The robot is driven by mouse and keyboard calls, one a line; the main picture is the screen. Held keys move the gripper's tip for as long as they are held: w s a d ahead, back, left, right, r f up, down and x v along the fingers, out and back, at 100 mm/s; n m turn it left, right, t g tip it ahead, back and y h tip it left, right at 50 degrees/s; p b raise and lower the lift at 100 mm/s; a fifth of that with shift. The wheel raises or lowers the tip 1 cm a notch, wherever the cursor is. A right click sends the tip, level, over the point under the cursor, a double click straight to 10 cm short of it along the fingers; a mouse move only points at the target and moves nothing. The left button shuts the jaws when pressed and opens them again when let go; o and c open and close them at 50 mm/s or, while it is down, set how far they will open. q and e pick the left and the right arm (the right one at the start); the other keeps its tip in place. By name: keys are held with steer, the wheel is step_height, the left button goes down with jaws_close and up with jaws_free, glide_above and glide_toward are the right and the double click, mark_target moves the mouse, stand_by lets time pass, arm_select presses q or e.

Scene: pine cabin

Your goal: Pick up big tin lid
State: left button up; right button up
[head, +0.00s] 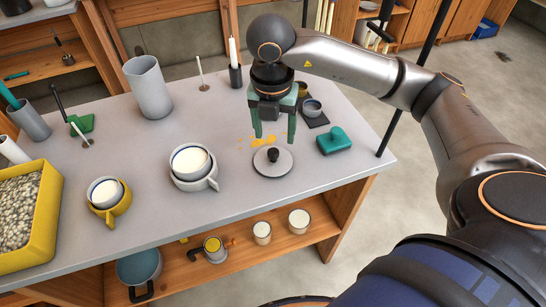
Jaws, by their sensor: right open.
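The big tin lid (286,165) is a flat grey disc with a dark knob in its middle. It lies on the grey table near the front edge, right of centre in the head view. My right gripper (273,136) is open and points down, with green fingers. It is just behind and above the lid, apart from it, with nothing between its fingers. My left gripper does not show.
A teal lidded box (336,141) stands right of the lid. Small cups on a dark tray (315,121) stand behind it. Wax splashes lie behind the lid. A white pot (194,168) and a yellow cup (109,199) stand to the left. A black pole rises at the right table edge.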

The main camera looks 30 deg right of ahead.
mark_target(273, 151)
steer(key=shift+w+d+f, duration=0.1)
steer(key=shift+w+f, duration=0.1)
steer(key=shift+f, duration=1.35)
steer(key=shift+w+f, duration=0.15)
steer(key=shift+f, duration=1.35)
steer(key=shift+c, duration=0.3)
jaws_close()
